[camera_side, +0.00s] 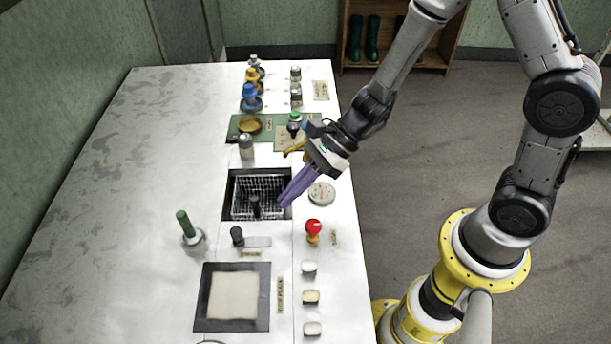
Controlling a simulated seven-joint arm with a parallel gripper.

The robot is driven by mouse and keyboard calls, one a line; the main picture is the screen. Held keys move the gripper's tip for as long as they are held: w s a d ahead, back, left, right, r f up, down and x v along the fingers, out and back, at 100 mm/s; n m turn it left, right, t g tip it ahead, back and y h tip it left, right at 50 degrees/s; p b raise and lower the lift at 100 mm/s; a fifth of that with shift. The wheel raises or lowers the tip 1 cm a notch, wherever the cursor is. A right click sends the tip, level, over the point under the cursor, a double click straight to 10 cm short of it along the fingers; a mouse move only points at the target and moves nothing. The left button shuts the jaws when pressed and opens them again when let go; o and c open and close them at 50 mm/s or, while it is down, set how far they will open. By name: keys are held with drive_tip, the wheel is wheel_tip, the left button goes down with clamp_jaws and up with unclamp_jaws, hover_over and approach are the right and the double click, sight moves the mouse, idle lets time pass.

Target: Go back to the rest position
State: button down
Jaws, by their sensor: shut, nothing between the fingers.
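My gripper (291,192) has long purple fingers that are shut with nothing between them. It comes in from the upper right and points down and to the left. Its fingertips show over the right edge of a dark basin (231,191) sunk in the white table. I cannot tell how far above the basin the fingertips are.
A red-topped knob (313,226) and a round pale disc (321,193) stand close to the gripper on the right. A green-handled tool (187,226) stands at left. Bottles (250,93) line the back. A pale square plate (233,296) lies in front. The table's left side (120,170) is clear.

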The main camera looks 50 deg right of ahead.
drive_tip(key=s+d+r+n+t+h, duration=0.15)
drive_tip(key=s+r+n, duration=0.25)
drive_tip(key=r, duration=0.4)
drive_tip(key=s+d+r+n, duration=0.3)
drive_tip(key=s+r+n, duration=0.15)
drive_tip(key=r, duration=0.35)
drive_tip(key=s+d+r+n+t+h, duration=0.1)
drive_tip(key=s+d+n+h, duration=0.6)
drive_tip(key=d+n, duration=0.6)
drive_tip(key=shift+s+d+r+h, duration=0.15)
drive_tip(key=shift+s+d+h, duration=0.3)
drive_tip(key=shift+s, duration=0.3)
